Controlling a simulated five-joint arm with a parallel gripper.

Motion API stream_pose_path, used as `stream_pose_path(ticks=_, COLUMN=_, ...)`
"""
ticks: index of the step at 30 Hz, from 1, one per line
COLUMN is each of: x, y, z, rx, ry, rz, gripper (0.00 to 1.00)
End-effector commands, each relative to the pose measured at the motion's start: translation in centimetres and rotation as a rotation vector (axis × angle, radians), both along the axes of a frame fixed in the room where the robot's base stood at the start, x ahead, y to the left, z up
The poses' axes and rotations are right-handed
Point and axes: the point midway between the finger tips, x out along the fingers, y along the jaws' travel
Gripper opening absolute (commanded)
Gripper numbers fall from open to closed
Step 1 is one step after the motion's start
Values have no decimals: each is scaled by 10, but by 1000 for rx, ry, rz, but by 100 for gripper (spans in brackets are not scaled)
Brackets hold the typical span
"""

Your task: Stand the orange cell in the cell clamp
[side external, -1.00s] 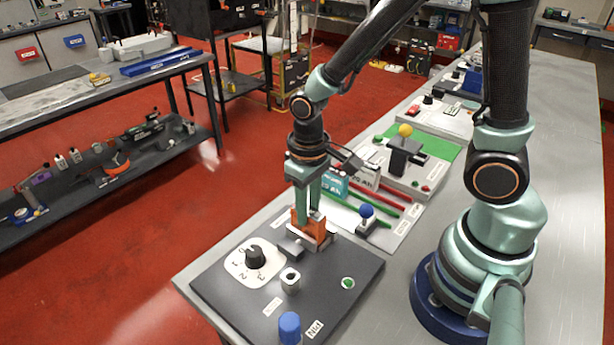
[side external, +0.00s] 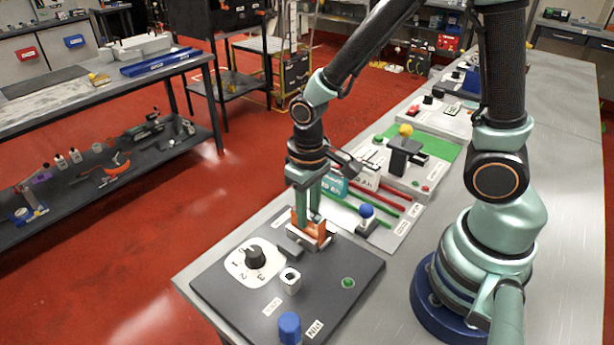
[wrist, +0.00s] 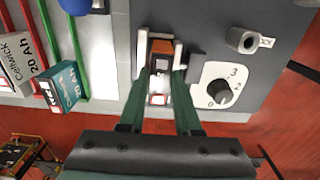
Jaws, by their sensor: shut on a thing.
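The orange cell (side external: 313,230) is at the far edge of the dark panel, with its lower part between the pale jaws of the cell clamp (side external: 297,238). In the wrist view the cell (wrist: 160,47) shows its dark and orange end between the clamp's two white jaws (wrist: 178,53). My gripper (side external: 308,216) comes down from above and is shut on the cell. Its two green fingers also show in the wrist view (wrist: 162,78), one on each side of the cell. The cell looks about upright; whether it rests on the clamp's floor is hidden.
Teal (wrist: 62,87) and white (wrist: 20,58) cell boxes lie beyond.

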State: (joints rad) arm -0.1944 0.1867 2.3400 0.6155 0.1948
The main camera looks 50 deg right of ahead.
Motion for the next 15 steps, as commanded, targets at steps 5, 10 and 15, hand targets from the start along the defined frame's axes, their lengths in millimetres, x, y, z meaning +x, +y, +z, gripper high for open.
stream_pose_path(ticks=5, x=0, y=0, z=-1, rx=0, ry=-1, rz=0, gripper=67)
stream_pose_path(ticks=10, x=0, y=0, z=-1, rx=0, ry=-1, rz=0, gripper=67)
stream_pose_path(ticks=15, x=0, y=0, z=1, rx=0, ry=-1, rz=0, gripper=67)
